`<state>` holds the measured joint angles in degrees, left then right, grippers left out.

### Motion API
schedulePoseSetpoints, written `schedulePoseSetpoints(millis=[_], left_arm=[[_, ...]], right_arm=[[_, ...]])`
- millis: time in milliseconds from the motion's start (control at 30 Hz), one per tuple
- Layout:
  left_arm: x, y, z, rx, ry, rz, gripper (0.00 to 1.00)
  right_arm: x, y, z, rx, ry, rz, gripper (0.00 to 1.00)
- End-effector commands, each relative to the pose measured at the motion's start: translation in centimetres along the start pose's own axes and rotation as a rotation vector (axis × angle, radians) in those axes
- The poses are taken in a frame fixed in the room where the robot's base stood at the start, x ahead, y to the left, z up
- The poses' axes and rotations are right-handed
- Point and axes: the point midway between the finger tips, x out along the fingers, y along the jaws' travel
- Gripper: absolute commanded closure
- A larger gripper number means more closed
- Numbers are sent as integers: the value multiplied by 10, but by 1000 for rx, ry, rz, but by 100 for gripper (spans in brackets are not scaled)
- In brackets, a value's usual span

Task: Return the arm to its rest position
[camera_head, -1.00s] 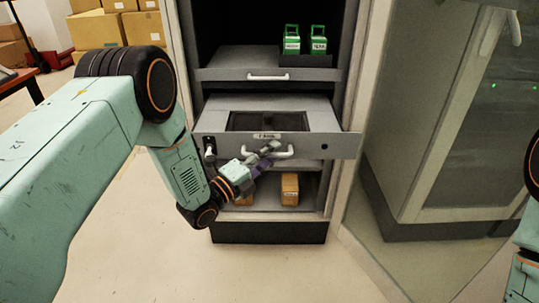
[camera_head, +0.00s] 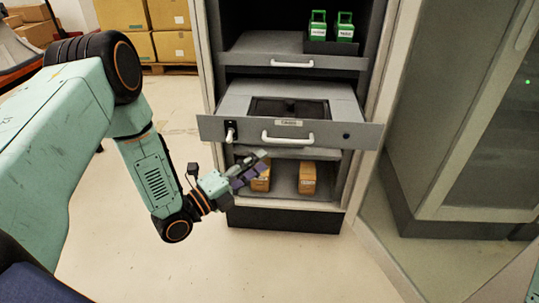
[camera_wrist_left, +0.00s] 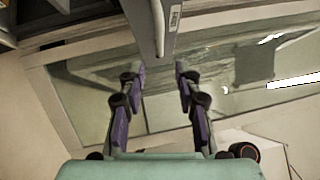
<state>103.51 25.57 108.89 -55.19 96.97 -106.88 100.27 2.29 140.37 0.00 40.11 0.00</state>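My left arm (camera_head: 155,170) comes in from the left in the head view, bent at the elbow. Its gripper (camera_head: 252,168) is in front of the cabinet, below the pulled-out drawer (camera_head: 217,128) and in front of the lower shelf. In the left wrist view the two fingers of the left gripper (camera_wrist_left: 159,82) are spread apart with nothing between them. A grey panel edge (camera_wrist_left: 150,30) lies beyond the fingertips there. The drawer's white handle (camera_head: 288,139) is free, apart from the gripper. The right gripper is out of view.
Small brown boxes (camera_head: 307,178) sit on the lower shelf. A glass-doored cabinet (camera_head: 460,140) stands at the right. Stacked cartons (camera_head: 172,46) are at the back left. The floor below the arm is clear.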

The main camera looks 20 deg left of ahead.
Motion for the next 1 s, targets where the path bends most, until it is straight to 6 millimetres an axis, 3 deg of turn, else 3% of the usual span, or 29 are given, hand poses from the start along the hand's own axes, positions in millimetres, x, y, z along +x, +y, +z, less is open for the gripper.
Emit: schedulePoseSetpoints(millis=[167,700,867,1000], left_arm=[[-9,0,0,-1,-1,-1,66],[-9,0,-1,-27,1,1,66],[-11,17,0,-242,-15,80,66],[-25,54,-3,-568,-127,251,66]], right_arm=[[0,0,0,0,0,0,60],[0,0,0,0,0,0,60],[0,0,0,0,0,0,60],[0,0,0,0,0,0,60]])
